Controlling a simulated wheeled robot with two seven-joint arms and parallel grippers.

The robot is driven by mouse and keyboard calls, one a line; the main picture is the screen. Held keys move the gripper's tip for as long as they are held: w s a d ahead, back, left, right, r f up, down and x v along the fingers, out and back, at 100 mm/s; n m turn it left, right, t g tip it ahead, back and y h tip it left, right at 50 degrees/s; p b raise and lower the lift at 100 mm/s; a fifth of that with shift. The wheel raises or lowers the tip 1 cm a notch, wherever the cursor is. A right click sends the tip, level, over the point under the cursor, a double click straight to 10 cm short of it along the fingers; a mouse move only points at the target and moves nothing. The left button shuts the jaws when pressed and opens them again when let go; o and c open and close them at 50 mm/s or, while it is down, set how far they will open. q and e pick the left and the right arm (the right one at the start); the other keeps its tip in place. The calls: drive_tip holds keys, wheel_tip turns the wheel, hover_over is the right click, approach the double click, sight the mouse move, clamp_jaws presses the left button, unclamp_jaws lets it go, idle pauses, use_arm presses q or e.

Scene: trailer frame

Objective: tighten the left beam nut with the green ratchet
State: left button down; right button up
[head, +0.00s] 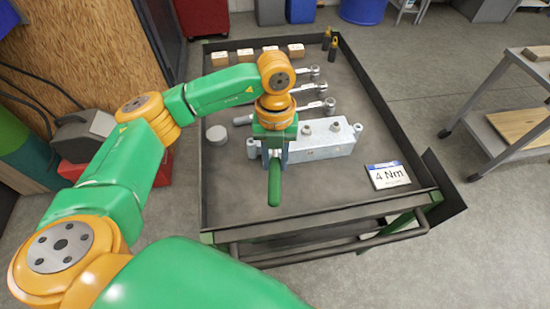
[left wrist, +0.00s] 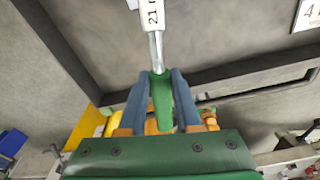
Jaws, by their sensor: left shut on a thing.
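My left gripper (head: 273,158) is shut on the green ratchet, whose green handle (head: 274,186) hangs below the fingers in the head view. In the left wrist view the two blue-grey fingers (left wrist: 160,90) close on the green handle (left wrist: 161,105); a metal shaft and a white label (left wrist: 152,14) with "21" extend beyond it. The grey metal beam (head: 325,146) lies on the cart, right behind the gripper, with small fittings on top. My gripper and wrist cover part of its left side, so I cannot tell the left nut apart. My right gripper is not in view.
The dark cart top (head: 240,190) has a raised rim. Other ratchets (head: 320,106) lie behind the beam, with small boxes (head: 296,50) at the far edge. The front of the cart top is mostly clear.

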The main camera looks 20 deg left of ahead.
use_arm(q)
drive_tip(key=shift+r, duration=0.25)
wheel_tip(320, 180, up, 4)
drive_tip(key=p, duration=0.3)
drive_tip(key=shift+r+p, duration=0.15)
drive_tip(key=shift+p, duration=0.15)
drive_tip(key=c, duration=1.3)
unclamp_jaws()
drive_tip(key=shift+c, duration=0.2)
drive_tip(key=shift+f, duration=0.2)
clamp_jaws()
